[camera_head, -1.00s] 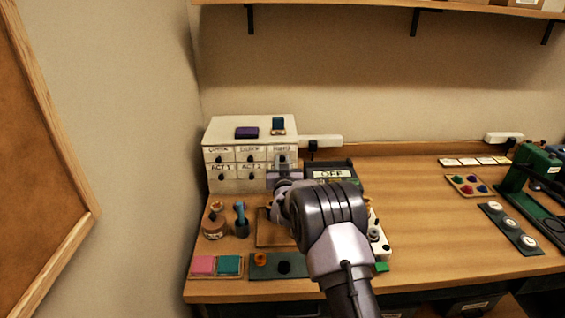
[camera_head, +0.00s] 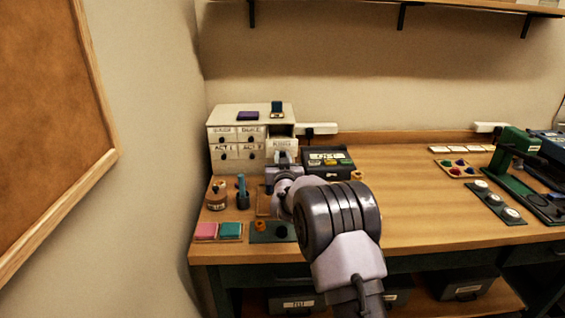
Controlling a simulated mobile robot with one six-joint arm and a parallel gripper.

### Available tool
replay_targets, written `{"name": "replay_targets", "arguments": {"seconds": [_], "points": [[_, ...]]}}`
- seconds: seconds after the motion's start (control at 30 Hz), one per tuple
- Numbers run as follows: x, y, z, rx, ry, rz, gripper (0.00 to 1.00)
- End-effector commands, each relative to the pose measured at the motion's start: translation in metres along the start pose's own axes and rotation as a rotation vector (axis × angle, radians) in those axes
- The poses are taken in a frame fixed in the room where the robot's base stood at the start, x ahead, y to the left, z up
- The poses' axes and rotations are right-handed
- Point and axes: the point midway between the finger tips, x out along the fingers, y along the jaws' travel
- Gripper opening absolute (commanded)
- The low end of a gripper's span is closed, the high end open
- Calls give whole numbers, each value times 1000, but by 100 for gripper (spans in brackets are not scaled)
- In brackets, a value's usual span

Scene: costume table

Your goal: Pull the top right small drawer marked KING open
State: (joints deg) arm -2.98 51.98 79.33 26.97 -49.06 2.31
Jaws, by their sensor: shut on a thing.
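A white cabinet (camera_head: 240,117) of small labelled drawers with dark knobs stands at the back left of the table. Its top right drawer (camera_head: 283,144) stands out from the cabinet face, with a shadowed gap above and behind its front. Its label is too small to read as KING. My gripper (camera_head: 283,160) is at this drawer's front, shut on its knob; the fingers and wrist hide the knob and most of the drawer below. The other drawers in view look flush.
A dark box (camera_head: 328,163) stands close right of my gripper. A round pot (camera_head: 216,197), a cup (camera_head: 243,200) and colour pads (camera_head: 217,231) are in front. The table's middle is clear.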

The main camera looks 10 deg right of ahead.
Motion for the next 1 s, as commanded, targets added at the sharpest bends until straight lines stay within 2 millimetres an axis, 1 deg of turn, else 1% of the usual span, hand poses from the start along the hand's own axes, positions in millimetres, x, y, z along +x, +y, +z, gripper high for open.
{"name": "replay_targets", "arguments": {"seconds": [0.23, 0.27, 0.33, 0.37, 0.63, 0.7, 0.77, 0.87, 1.0], "points": [[0, 0, -1, 0, 1, 0, 0], [0, 0, -1, 0, 1, 0, 25], [0, 0, -1, 0, 1, 0, 39], [0, 0, -1, 0, 1, 0, 41], [0, 0, -1, 0, 1, 0, 41], [-3, 0, -1, 0, 0, 0, 41], [-10, 0, -2, -1, 0, 0, 41], [-34, 0, -3, -1, -3, 0, 41], [-82, -1, -4, -1, -2, -2, 41]]}}
